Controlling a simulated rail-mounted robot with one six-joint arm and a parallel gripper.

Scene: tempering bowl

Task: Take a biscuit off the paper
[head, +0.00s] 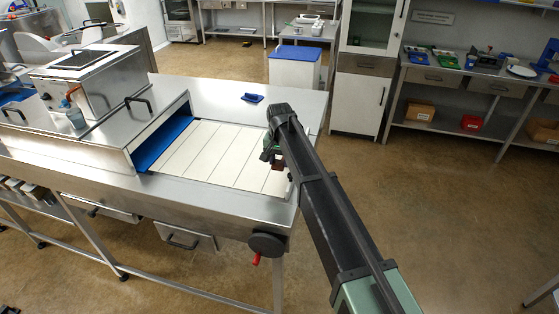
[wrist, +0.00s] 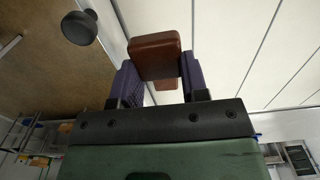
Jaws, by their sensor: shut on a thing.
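My gripper (head: 270,157) is over the right end of the white paper (head: 205,152), which is marked with dark cross lines on the steel table. In the wrist view my gripper (wrist: 158,78) has its two dark purple pads shut on a brown biscuit (wrist: 155,50). A smaller brown face shows between the pads below it; I cannot tell if it is the same piece. In the head view the biscuit (head: 279,167) is a small brown patch, partly hidden by my arm. Whether it touches the paper is unclear. The paper (wrist: 235,40) also fills the wrist view's upper right.
A blue tray-like object (head: 253,98) lies on the table behind the paper. A black wheel with a red handle (head: 266,244) sits at the front right corner. Floor right of the table is clear.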

